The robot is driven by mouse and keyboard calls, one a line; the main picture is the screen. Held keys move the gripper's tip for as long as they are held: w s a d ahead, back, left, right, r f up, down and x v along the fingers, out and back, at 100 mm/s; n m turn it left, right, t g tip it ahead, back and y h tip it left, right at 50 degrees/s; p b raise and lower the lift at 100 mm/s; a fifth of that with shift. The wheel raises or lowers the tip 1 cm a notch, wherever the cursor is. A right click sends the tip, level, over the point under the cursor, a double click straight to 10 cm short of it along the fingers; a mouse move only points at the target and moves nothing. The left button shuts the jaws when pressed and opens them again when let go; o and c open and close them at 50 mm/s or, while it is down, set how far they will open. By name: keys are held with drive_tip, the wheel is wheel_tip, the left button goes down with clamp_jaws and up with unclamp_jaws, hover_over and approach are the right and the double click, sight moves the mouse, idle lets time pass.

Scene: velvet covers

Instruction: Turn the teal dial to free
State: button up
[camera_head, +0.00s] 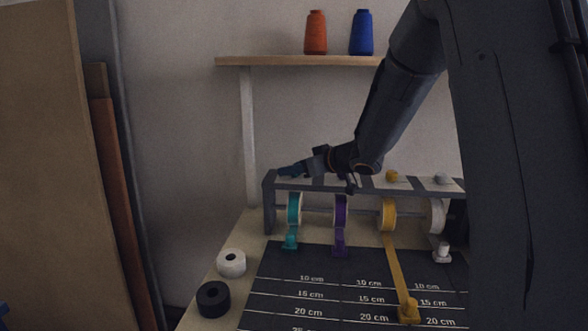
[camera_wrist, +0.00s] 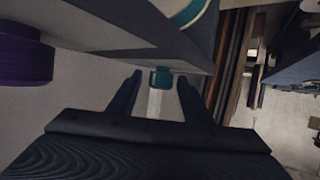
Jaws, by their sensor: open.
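The teal dial (camera_wrist: 161,78) shows in the wrist view as a small teal block between the tips of my two open fingers. A gap shows on each side of it, and I cannot tell its turned position. My gripper (camera_wrist: 158,80) is open and empty. In the head view my gripper (camera_head: 292,170) is at the left end of the grey rack's top (camera_head: 310,184), above the teal roll (camera_head: 294,208). I cannot make out the dial clearly there. The teal roll's edge also shows at the top of the wrist view (camera_wrist: 188,14).
A purple roll (camera_head: 340,210), a yellow roll (camera_head: 388,213) and a white roll (camera_head: 435,215) hang beside the teal one. A yellow knob (camera_head: 392,176) and a white knob (camera_head: 441,180) top the rack. A shelf (camera_head: 290,61) with two thread cones is above.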

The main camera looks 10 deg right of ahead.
drive_tip(key=c, duration=1.1)
drive_tip(key=shift+o, duration=0.2)
